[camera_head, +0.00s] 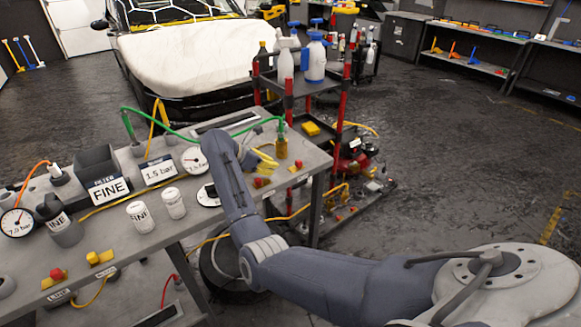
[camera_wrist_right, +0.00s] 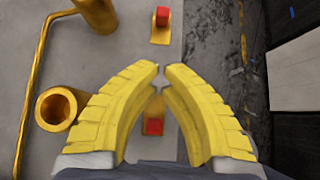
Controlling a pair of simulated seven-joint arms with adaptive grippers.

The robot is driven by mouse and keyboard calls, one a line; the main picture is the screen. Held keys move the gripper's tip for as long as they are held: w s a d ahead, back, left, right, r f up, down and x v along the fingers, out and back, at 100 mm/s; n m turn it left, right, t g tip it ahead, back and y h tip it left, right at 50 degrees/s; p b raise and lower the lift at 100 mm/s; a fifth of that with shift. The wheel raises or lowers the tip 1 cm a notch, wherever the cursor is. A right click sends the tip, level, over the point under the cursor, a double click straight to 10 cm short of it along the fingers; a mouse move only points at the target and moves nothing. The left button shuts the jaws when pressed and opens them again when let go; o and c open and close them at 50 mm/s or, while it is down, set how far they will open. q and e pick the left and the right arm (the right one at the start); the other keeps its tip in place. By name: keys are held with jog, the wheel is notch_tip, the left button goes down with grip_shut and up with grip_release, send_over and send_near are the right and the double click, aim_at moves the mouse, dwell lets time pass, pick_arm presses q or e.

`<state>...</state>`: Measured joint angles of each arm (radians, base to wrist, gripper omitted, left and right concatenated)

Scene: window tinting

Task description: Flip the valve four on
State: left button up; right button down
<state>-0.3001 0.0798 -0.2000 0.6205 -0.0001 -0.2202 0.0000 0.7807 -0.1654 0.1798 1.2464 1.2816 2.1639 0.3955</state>
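Small red valves on yellow bases sit along the bench's front edge. One red valve (camera_head: 259,183) is near my right gripper, and another (camera_head: 295,166) is farther right. The wrist view shows a red valve (camera_wrist_right: 153,126) below and between my fingers, and a second one (camera_wrist_right: 162,16) ahead. No number is readable on them, so I cannot tell which is valve four. My right gripper (camera_head: 265,159) is above the bench, and its yellow fingertips (camera_wrist_right: 161,72) nearly meet with nothing seen between them. Contact with the valve is unclear. My left gripper is out of view.
The grey bench (camera_head: 160,232) carries gauges, white canisters (camera_head: 140,216), a FINE filter box (camera_head: 103,175) and hoses. A yellow pipe (camera_wrist_right: 30,95) and an open brass tube (camera_wrist_right: 57,109) stand left of my fingers. A red-posted cart (camera_head: 345,95) stands behind the bench.

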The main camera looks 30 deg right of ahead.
aim_at(297, 164)
jog(key=x, duration=0.6)
jog(key=shift+d+r, duration=0.1)
jog(key=shift+d, duration=1.8)
jog(key=shift+d, duration=0.1)
jog(key=shift+d, duration=0.95)
